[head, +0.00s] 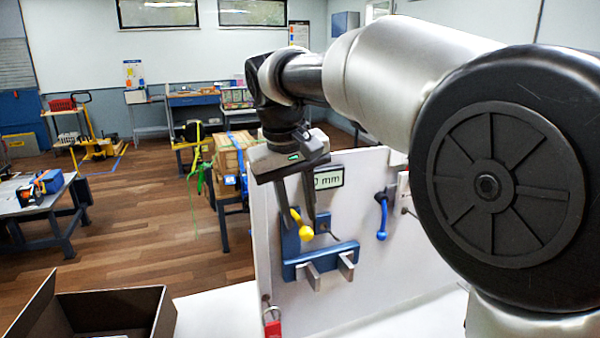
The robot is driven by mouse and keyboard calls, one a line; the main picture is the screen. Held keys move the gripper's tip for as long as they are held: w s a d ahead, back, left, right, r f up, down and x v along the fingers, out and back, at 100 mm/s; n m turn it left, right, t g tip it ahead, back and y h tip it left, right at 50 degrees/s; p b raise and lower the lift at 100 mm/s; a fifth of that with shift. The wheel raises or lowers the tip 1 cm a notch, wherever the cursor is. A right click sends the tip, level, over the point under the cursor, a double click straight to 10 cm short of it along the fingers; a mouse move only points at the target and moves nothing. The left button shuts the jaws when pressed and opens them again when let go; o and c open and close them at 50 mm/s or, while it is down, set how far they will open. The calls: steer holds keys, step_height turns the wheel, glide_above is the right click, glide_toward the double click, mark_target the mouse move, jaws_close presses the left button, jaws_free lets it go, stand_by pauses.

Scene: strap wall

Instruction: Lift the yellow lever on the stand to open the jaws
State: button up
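The yellow lever (304,231) is on a blue bracket on the pale upright panel, its rounded knob at the lower right end. My gripper (302,220) points down at the lever from above. Its two dark fingers are apart, one on each side of the lever in this view; I cannot tell whether either touches it. Below, a blue bar (320,256) carries two grey jaws (330,271) with a gap between them. A display (329,179) reading "0 mm" is partly hidden behind my gripper.
A blue-handled lever (382,220) is on the panel to the right. A red padlock (272,325) hangs at the panel's lower left edge. An open dark box (110,308) lies at the front left. My arm covers the right side.

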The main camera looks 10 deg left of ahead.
steer(key=v, duration=1.6)
steer(key=shift+s, duration=0.15)
steer(key=shift+d+r, duration=0.1)
steer(key=s+d+f+m+t, duration=0.1)
steer(key=s+d+f+m, duration=0.1)
steer(key=d, duration=0.9)
steer(key=s+d+f+m+t, duration=0.1)
steer(key=s+d+f+m, duration=0.1)
steer(key=s+d+f, duration=0.5)
steer(key=s+d+f+m+t, duration=0.1)
steer(key=s+d+f+m, duration=0.1)
steer(key=s+d+f, duration=0.5)
steer(key=d+f, duration=0.3)
steer(key=f, duration=0.2)
steer(key=shift+f+m+y, duration=0.3)
steer(key=shift+f+y, duration=0.05)
steer(key=shift+y, duration=0.05)
steer(key=shift+s+d, duration=0.1)
steer(key=shift+d, duration=0.05)
